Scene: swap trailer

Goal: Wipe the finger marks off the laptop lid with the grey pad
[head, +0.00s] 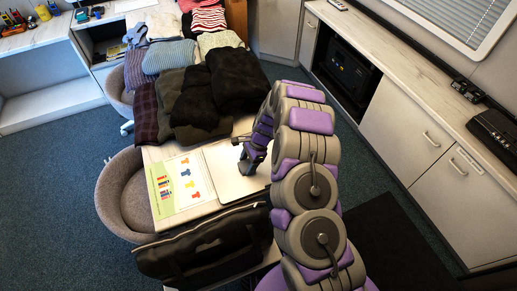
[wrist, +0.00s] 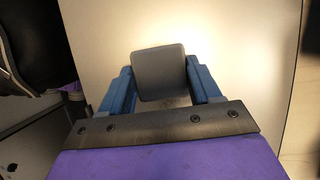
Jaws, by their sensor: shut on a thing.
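The laptop lid (head: 228,185) is a pale, flat panel lying on the table, partly hidden by my arm in the head view. It fills most of the wrist view as a cream surface (wrist: 235,50). My gripper (wrist: 160,82) is shut on the grey pad (wrist: 159,70), a dark square block between its two blue fingers. The pad is over the lid; I cannot tell whether it touches. A faint dark smudge shows beside the pad's lower edge. In the head view my gripper (head: 248,158) is over the lid's upper right part, and the pad is hidden there.
Folded dark clothes (head: 215,90) are piled behind the lid. A printed sheet (head: 180,183) lies to its left. A black bag (head: 205,245) stands at the table's near side, close to the lid. A grey chair (head: 125,190) is at the left. A counter (head: 420,85) runs along the right.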

